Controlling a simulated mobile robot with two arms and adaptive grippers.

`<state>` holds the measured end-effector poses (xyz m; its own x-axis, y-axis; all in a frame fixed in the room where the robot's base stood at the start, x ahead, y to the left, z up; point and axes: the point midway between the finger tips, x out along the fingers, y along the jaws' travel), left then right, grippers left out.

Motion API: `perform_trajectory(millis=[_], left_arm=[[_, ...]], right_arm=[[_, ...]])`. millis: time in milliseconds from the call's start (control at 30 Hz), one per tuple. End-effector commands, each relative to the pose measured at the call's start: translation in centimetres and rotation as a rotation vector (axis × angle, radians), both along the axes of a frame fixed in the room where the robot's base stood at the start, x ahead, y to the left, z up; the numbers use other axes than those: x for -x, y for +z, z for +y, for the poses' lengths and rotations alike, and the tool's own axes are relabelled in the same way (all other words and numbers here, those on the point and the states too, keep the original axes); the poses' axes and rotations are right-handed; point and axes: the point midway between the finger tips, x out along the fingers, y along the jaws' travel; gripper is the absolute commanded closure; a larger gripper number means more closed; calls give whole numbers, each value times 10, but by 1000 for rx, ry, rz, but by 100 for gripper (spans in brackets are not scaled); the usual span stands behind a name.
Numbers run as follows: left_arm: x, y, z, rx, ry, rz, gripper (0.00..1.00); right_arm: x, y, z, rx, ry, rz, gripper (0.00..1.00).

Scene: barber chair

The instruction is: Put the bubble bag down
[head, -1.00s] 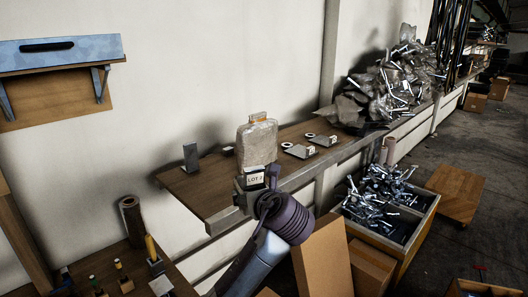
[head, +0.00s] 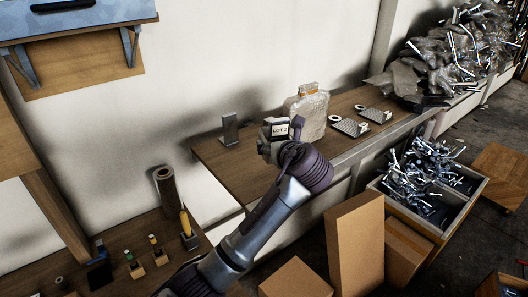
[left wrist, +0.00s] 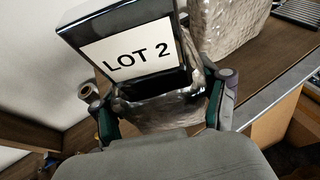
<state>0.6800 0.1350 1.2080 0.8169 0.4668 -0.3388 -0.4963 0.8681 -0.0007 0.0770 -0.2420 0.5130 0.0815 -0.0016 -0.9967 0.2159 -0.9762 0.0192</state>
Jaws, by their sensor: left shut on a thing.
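My left gripper (head: 276,148) is shut on a bubble bag (left wrist: 168,118). It is clear wrinkled wrap with a dark top flap bearing a white "LOT 2" label (left wrist: 125,58). In the left wrist view the bag sits between both fingers. In the head view the held bag is small, mostly behind my wrist, over the front left part of the wooden bench (head: 215,158); whether it touches the wood cannot be told. A larger wrapped bag (head: 312,112) with an orange top stands just behind and to the right. My right gripper is not in view.
A grey upright bracket (head: 229,128) stands on the bench to the left, with bare wood near it. Flat metal stands (head: 350,127) lie to the right, before a heap of wrapped parts (head: 455,60). Cardboard boxes (head: 355,235) and a parts crate (head: 425,215) stand in front below.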

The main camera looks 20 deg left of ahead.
Motion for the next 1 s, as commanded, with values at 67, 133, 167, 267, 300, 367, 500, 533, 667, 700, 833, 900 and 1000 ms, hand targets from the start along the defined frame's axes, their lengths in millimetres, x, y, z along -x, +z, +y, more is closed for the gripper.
perform_trajectory(millis=[67,133,167,267,300,367,500,533,667,700,833,900,1000], left_arm=[[-2,-7,20,-3,3,1,59],[-4,-16,34,-3,3,1,59],[-5,-19,39,-4,2,0,59],[-7,-28,52,-2,1,-1,59],[-8,-30,54,-1,0,-2,59],[-9,-32,57,0,-2,-3,59],[-9,-47,59,-2,-1,1,59],[-8,-52,59,-2,-1,2,59],[-8,-68,59,-2,-2,0,59],[-9,-72,59,-2,-3,0,59],[-9,-75,59,-1,-2,-3,59],[-9,-74,58,-1,-2,-3,59],[-9,-75,58,-1,-2,-3,59]], right_arm=[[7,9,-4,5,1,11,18],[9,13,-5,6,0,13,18],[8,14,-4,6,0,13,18],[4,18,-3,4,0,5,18],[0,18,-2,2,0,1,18],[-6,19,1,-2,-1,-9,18],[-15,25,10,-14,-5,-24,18],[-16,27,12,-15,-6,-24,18],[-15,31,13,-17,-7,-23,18],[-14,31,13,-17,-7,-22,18],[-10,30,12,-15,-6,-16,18],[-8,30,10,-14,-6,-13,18],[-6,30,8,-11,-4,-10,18]])
